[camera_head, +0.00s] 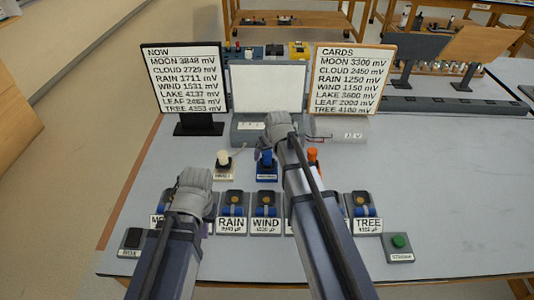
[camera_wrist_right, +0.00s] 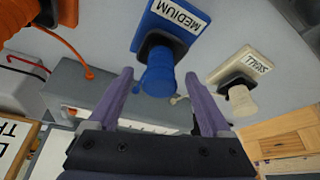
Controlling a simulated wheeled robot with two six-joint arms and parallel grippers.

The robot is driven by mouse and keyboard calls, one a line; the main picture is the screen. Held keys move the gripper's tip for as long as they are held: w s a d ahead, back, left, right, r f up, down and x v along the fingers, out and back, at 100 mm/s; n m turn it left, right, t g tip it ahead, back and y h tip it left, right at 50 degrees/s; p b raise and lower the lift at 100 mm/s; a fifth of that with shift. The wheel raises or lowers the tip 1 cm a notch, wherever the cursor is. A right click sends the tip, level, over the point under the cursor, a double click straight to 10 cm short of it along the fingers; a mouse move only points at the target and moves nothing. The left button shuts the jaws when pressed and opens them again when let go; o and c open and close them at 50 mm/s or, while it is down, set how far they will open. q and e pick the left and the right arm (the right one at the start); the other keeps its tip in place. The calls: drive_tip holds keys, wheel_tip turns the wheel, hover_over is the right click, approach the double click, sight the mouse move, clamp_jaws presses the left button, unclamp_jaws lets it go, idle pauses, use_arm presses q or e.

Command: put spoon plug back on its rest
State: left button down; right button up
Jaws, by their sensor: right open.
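No label I can read says spoon. The blue plug (camera_head: 266,157) stands upright on its blue MEDIUM base (camera_wrist_right: 171,24); the wrist view shows its rounded top (camera_wrist_right: 157,80). The cream plug (camera_head: 224,157) stands on the SMALL base, and also shows in the wrist view (camera_wrist_right: 242,101). An orange plug (camera_head: 313,154) is partly hidden behind my right arm. My right gripper (camera_head: 277,128) is open and empty, its purple fingers (camera_wrist_right: 166,92) on either side of the blue plug's top in the wrist view, with no visible grip. My left gripper (camera_head: 195,179) is over the left of the front row; its jaws are unclear.
Labelled blocks with blue parts, including RAIN (camera_head: 233,212), WIND (camera_head: 265,212) and TREE (camera_head: 367,212), line the front. Behind stand the NOW board (camera_head: 184,78), the CARDS board (camera_head: 352,78) and a white screen (camera_head: 268,88). A green button (camera_head: 399,241) is front right.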

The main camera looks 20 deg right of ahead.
drive_tip(key=p+v, duration=0.6)
drive_tip(key=v, duration=0.1)
drive_tip(key=shift+r, duration=0.25)
drive_tip(key=shift+s, duration=0.1)
drive_tip(key=s+a+f+g+b, duration=0.1)
drive_tip(key=s+a+f, duration=0.1)
drive_tip(key=s+a, duration=0.2)
drive_tip(key=s+a+f+n+g+h+b, duration=0.1)
drive_tip(key=s+a, duration=0.3)
drive_tip(key=s, duration=0.5)
drive_tip(key=s+a+f+n+g+b, duration=0.1)
drive_tip(key=s+a+f+g+b, duration=0.1)
drive_tip(key=s+a, duration=0.3)
drive_tip(key=shift+s+a+f, duration=0.1)
drive_tip(key=shift+s+f, duration=0.15)
drive_tip(key=shift+s, duration=0.35)
drive_tip(key=shift+s+f, duration=0.25)
drive_tip(key=shift+s, duration=0.4)
drive_tip(key=shift+s+a+g+h, duration=0.15)
drive_tip(key=shift+s+g+h, duration=0.25)
